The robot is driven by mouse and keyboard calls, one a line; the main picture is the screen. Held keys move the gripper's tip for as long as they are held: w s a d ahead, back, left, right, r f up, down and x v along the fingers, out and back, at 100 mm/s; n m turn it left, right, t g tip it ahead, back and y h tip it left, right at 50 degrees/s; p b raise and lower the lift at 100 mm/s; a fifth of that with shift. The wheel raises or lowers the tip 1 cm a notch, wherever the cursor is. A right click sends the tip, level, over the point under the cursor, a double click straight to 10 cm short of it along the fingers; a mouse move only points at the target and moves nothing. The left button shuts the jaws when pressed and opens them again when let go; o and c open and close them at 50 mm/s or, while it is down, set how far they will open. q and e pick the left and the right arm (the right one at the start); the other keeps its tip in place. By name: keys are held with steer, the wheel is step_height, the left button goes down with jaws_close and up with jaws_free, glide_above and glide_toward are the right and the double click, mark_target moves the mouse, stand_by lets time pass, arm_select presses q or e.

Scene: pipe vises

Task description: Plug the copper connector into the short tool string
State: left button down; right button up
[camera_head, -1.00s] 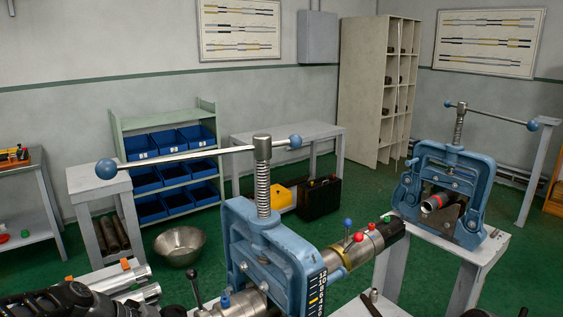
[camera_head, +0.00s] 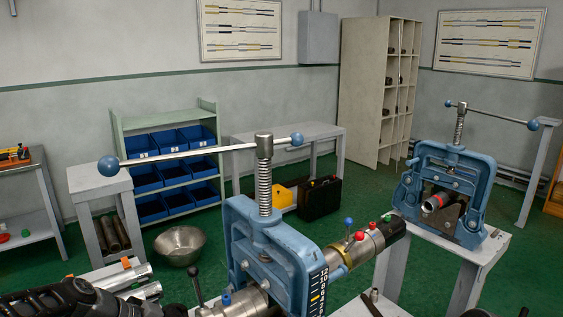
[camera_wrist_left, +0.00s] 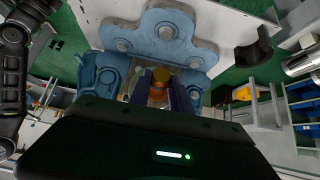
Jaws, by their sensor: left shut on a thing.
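My left gripper (camera_wrist_left: 159,84) shows in the left wrist view, its two dark purplish fingers shut on a small copper-orange piece (camera_wrist_left: 158,94), which looks like the copper connector. Much of that piece is hidden between the fingers. A blue vise body with bolts (camera_wrist_left: 165,38) is beyond the fingertips. In the head view my black left arm enters at the bottom left; its fingers and the connector are hidden or out of frame there. The near blue vise (camera_head: 285,255) clamps a silver tool string (camera_head: 362,247) with red and blue knobs and a black end. My right gripper is not recognisable.
A second blue vise (camera_head: 447,185) on a stand at the right holds a pipe with a red ring (camera_head: 432,204). The near vise's long handle (camera_head: 200,151) extends left. Silver tubes (camera_head: 125,278) lie at the bottom left. A metal bowl (camera_head: 180,245) sits on the green floor.

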arm_select(q)
steer(key=shift+w+d+r, duration=0.1)
steer(key=shift+d, duration=0.05)
steer(key=c, duration=1.6)
jaws_free()
steer(key=shift+o, duration=1.4)
steer(key=shift+w+d, duration=0.15)
steer(key=shift+d, duration=0.05)
steer(key=shift+o, duration=1.1)
steer(key=shift+a, duration=0.1)
steer(key=v, duration=0.7)
steer(key=shift+s+a+r+b, duration=0.2)
steer(key=shift+s+a+b, duration=0.05)
steer(key=shift+b, duration=0.2)
